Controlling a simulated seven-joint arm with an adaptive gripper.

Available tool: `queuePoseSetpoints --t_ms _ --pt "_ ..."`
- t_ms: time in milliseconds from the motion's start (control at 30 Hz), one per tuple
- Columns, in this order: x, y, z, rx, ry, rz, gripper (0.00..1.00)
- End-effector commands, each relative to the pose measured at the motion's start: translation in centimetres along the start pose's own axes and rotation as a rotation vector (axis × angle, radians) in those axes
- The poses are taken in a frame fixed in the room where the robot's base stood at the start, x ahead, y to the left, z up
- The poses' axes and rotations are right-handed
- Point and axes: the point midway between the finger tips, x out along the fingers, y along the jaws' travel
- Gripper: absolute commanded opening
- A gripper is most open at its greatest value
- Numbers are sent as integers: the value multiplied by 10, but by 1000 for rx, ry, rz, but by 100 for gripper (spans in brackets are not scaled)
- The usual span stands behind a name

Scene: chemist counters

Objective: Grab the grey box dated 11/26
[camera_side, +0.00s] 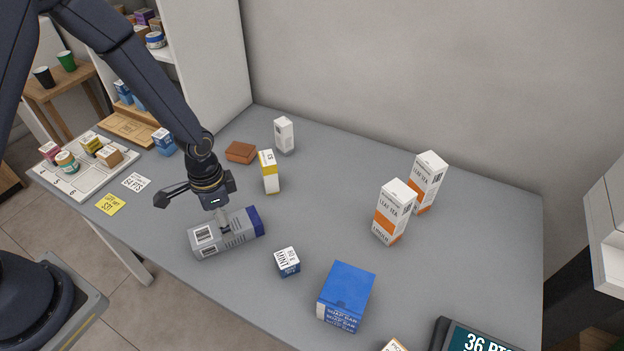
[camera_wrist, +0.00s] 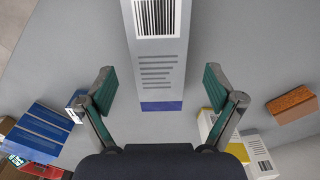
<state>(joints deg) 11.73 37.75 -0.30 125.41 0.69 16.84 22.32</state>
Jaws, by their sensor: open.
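A grey box (camera_side: 222,233) with a blue end lies on its side on the grey counter, left of centre in the side view. It has a barcode label and lines of print; I cannot read a date on it. It also shows in the wrist view (camera_wrist: 157,55), reaching in from the top edge between my fingers. My gripper (camera_side: 192,208) is open and low over the box, with one finger to its upper left and the other in front of its upper side. In the wrist view my gripper (camera_wrist: 158,82) has a finger on each side of the box, with gaps.
A small white-and-blue box (camera_side: 288,262) and a blue box (camera_side: 346,297) stand right of the grey box. A yellow-and-white carton (camera_side: 269,172), brown block (camera_side: 241,152) and white carton (camera_side: 284,135) stand behind. Two orange-and-white tea cartons (camera_side: 394,212) stand further right.

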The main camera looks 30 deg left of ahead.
Motion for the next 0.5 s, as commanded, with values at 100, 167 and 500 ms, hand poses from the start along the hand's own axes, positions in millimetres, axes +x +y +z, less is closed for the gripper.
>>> queuePoseSetpoints --t_ms 100,167,500 --pt "20 1 0 -1 -3 2 92" --pt "27 1 0 -1 -2 1 92" --pt "32 1 -1 0 1 0 88"
